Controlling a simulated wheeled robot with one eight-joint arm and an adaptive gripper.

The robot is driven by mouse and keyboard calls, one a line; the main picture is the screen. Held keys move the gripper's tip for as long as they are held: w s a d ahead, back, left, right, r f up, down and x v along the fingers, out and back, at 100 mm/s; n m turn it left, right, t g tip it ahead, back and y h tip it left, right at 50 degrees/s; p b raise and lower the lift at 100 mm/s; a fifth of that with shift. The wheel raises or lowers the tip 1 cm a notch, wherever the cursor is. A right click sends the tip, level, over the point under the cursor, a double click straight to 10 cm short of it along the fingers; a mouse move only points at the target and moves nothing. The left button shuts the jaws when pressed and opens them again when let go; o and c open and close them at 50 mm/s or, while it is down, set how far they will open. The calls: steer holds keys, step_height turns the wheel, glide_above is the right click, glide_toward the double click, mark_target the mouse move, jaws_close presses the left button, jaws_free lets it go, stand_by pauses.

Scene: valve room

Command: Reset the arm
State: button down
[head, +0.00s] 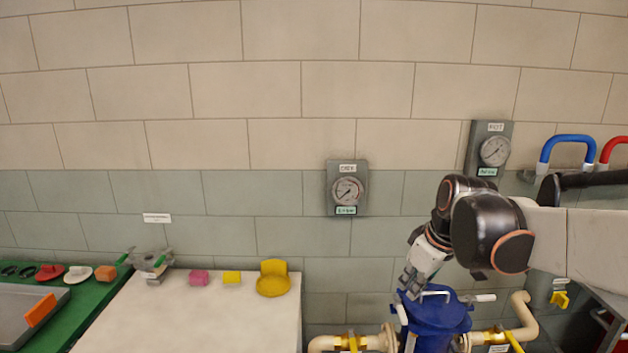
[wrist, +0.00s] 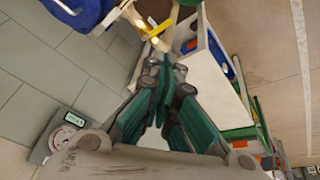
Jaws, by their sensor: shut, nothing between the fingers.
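My arm comes in from the right in the head view and bends down at a black joint. My gripper (head: 410,283) hangs at its end, just above and left of the blue vessel (head: 437,315). In the wrist view my gripper (wrist: 167,68) shows its green-sided fingers meeting at the tips, shut and empty. The blue vessel also shows at the top left of the wrist view (wrist: 78,10). I cannot tell from these views whether the gripper touches the vessel's handle.
Pale pipes (head: 522,322) with yellow-handled valves flank the vessel. A white table (head: 190,320) at left holds a yellow dish (head: 273,280), a pink block (head: 199,277) and a yellow block (head: 232,277). A green bench (head: 100,295) adjoins it. Gauges (head: 346,190) hang on the wall.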

steer(key=s+f+m+t+h, duration=0.1)
steer(key=s+m, duration=0.6)
steer(key=s, duration=1.2)
steer(key=shift+s+f+t+h, duration=0.25)
steer(key=shift+f+t, duration=0.35)
steer(key=shift+t, duration=0.6)
steer(key=shift+w+a, duration=0.1)
steer(key=shift+w, duration=0.1)
